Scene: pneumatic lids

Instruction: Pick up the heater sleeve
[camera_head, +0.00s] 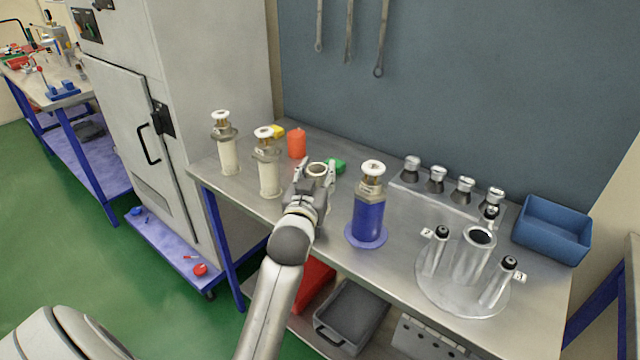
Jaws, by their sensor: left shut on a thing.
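The heater sleeve (317,168) appears as a short hollow piece with a round open top and a brownish inside. My left gripper (316,178) is shut on it over the metal table, left of the blue-based cylinder. The gripper hides most of the sleeve's lower part, and I cannot tell whether it touches the table. My right gripper is not in view.
Two cream cylinders (229,155) (268,178) and an orange cup (296,143) stand left. A blue cylinder (367,222) stands right, near a round metal plate (432,291) with upright tubes. A blue bin (552,229) is at the far right.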

